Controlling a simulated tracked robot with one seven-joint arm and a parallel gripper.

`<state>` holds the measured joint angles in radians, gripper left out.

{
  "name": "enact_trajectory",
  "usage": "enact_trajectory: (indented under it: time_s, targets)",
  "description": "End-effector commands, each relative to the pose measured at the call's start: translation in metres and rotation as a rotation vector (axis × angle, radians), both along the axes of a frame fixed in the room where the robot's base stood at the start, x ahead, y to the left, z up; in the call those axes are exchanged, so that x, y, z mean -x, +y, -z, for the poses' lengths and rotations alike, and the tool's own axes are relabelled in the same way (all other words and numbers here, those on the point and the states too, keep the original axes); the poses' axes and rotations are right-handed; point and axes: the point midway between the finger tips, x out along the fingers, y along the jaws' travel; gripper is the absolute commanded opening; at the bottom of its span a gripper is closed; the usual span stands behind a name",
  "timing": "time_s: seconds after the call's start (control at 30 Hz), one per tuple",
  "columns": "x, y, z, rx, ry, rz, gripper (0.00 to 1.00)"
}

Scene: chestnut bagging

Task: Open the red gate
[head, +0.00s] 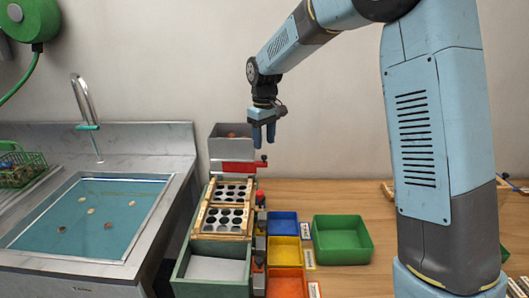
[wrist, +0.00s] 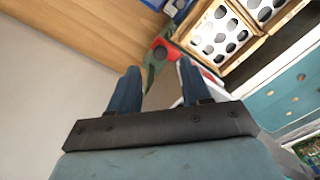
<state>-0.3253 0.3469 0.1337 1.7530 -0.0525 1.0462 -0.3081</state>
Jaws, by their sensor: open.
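The red gate (head: 238,168) is a flat red bar across the front foot of a grey hopper (head: 224,148). A small dark knob (head: 264,159) stands by its right end. My gripper (head: 263,142) hangs fingers down, above and near the gate's right end, apart from it. In the wrist view my gripper (wrist: 158,66) has its two blue fingers spread with nothing between them. A red piece (wrist: 172,46) shows just beyond the fingertips; I cannot tell if it is the gate. Some brown contents show at the hopper's top.
Below the gate are sorting plates with round holes (head: 231,192) and a green box (head: 181,285). Blue (head: 283,219), yellow (head: 284,252), orange (head: 286,285) and green (head: 343,225) trays stand to the right. A sink (head: 150,260) with water lies left.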

Motion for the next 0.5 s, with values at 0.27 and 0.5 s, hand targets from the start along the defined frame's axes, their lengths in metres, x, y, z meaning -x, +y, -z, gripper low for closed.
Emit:
enact_trajectory:
  time_s: [0.27, 0.5]
  targets:
    - [0.0, 0.0, 0.039, 0.0, 0.0, 0.0, 0.48]
    - [0.0, 0.0, 0.049, -0.001, -0.001, 0.0, 0.48]
